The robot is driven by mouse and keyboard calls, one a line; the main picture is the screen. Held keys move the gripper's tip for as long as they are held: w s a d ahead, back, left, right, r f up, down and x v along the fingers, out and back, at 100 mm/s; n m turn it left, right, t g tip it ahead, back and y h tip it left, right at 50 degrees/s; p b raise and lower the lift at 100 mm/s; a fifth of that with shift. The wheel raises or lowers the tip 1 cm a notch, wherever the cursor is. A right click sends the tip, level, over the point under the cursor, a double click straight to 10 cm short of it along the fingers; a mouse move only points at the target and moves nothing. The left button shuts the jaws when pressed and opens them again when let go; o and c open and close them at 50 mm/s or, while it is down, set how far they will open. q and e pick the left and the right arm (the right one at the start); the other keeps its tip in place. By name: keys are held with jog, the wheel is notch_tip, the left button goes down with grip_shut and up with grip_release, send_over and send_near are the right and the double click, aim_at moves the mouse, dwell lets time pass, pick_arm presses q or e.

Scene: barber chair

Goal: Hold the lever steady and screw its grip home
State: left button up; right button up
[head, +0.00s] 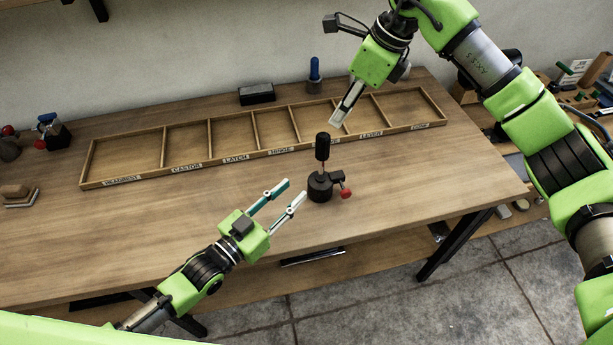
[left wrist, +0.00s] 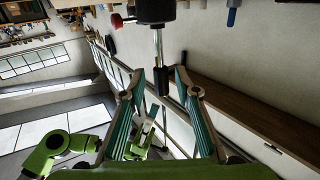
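The lever stands upright on a round black base (head: 320,187) on the bench, with a thin metal shaft (head: 323,169) and a black cylindrical grip (head: 323,146) on top. My left gripper (head: 295,188) is open and empty, left of the base and apart from it. In the left wrist view the base (left wrist: 155,10), shaft (left wrist: 158,45) and grip (left wrist: 162,80) show upside down, the grip appearing between the open fingers (left wrist: 158,74). My right gripper (head: 338,120) points down just above and right of the grip, apparently apart from it; its finger gap is unclear.
A small clamp with a red knob (head: 346,193) sticks out right of the base. A labelled wooden compartment tray (head: 190,179) lies behind the lever. A black block (head: 257,94) and a blue-handled tool (head: 314,75) stand behind the tray. The bench's front left is clear.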

aim_at(320, 167)
pick_arm(q)
jog(key=x, duration=1.2)
jog(key=shift+w+d, duration=0.1)
jog(key=shift+d, duration=0.05)
jog(key=shift+c, duration=0.3)
grip_shut()
